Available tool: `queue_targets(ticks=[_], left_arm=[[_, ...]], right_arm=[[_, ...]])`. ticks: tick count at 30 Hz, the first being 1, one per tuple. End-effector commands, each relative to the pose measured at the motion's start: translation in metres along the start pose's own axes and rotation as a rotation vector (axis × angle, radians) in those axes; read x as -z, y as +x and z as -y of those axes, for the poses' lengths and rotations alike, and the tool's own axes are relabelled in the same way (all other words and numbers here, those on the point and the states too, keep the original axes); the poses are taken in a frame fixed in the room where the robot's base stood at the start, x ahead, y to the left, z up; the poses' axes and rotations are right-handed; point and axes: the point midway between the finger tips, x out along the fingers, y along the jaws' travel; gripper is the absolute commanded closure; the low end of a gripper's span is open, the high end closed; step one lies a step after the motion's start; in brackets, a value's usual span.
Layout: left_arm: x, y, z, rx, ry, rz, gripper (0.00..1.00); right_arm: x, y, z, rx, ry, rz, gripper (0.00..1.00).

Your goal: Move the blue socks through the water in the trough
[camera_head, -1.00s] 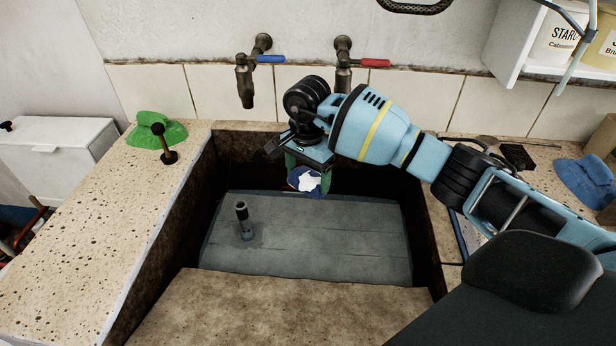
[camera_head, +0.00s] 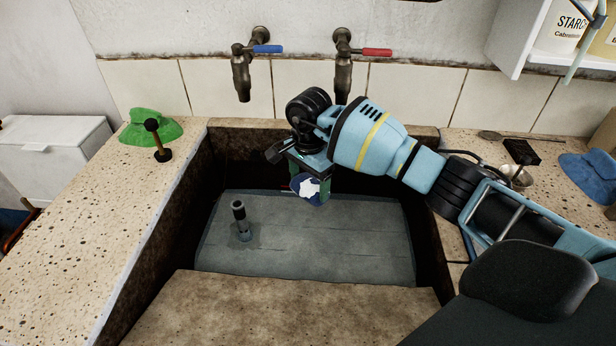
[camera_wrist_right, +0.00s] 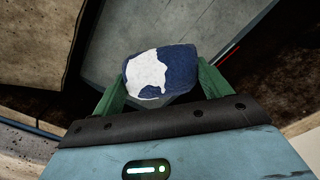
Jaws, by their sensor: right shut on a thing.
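The blue socks (camera_head: 309,188) show as a dark blue bundle with a white patch. My right gripper (camera_head: 311,181) is shut on them, with green fingers on both sides. In the right wrist view the bundle (camera_wrist_right: 180,72) sits between the two fingers (camera_wrist_right: 160,88). The gripper points down inside the stone trough (camera_head: 169,235), toward its back wall. The grey water (camera_head: 320,240) fills the trough floor. I cannot tell whether the socks touch the water. My left gripper is not in view.
A dark upright pipe (camera_head: 241,220) stands in the water at the left. Two taps, blue-handled (camera_head: 243,72) and red-handled (camera_head: 345,68), are on the wall behind. A green cloth (camera_head: 150,131) and a black-based plunger-like object (camera_head: 158,143) lie on the left ledge. A blue cloth (camera_head: 590,177) lies at right.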

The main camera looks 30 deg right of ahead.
Motion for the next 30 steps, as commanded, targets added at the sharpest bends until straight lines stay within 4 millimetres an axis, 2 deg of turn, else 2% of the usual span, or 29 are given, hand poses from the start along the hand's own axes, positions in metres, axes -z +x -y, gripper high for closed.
queue_targets(ticks=[1,30], left_arm=[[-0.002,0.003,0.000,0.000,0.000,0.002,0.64],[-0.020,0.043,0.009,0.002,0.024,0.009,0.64]], right_arm=[[0.000,0.008,0.000,-0.001,0.000,0.001,0.51],[-0.001,0.090,-0.001,-0.002,0.000,0.001,0.51]])
